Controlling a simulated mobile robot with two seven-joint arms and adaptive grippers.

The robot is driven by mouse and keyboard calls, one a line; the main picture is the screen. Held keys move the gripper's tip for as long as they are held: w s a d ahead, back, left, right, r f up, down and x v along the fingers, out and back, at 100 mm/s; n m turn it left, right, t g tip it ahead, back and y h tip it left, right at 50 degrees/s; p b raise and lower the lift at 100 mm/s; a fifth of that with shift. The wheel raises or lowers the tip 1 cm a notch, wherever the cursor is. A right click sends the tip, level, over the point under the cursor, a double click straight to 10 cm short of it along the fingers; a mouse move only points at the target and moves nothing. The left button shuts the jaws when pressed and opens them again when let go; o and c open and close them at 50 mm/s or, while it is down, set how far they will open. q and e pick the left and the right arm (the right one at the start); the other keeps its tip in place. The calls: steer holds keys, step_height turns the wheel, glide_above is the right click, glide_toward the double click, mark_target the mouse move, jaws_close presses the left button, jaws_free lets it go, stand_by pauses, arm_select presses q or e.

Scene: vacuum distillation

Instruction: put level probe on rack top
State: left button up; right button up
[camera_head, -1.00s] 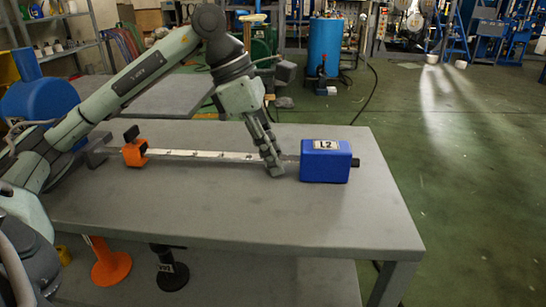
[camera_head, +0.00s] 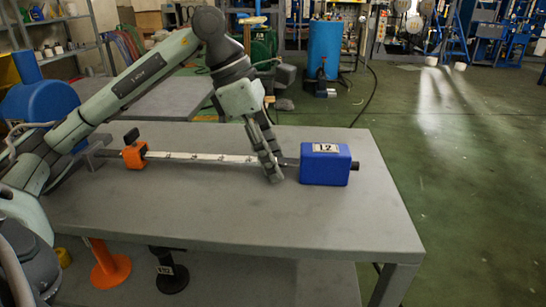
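The level probe has a blue box (camera_head: 325,164) marked L2 at its right end, a long pale scale rod (camera_head: 205,156) and an orange block (camera_head: 134,155) near its left end. It lies along the back of the grey rack top (camera_head: 240,212). My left gripper (camera_head: 274,178) points down at the rod just left of the blue box. Its fingers hide part of the rod and look close together, but whether they grip it is unclear. My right gripper is out of view.
Below the top, an orange stand (camera_head: 110,270) and a black stand (camera_head: 172,277) are on a lower shelf (camera_head: 225,275). Another grey table (camera_head: 165,98) stands behind. The front of the top is bare. Green floor lies open to the right.

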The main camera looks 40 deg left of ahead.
arm_select(q)
steer(key=v, duration=0.3)
steer(key=shift+w, duration=0.1)
steer(key=p+v, duration=0.2)
steer(key=v, duration=0.7)
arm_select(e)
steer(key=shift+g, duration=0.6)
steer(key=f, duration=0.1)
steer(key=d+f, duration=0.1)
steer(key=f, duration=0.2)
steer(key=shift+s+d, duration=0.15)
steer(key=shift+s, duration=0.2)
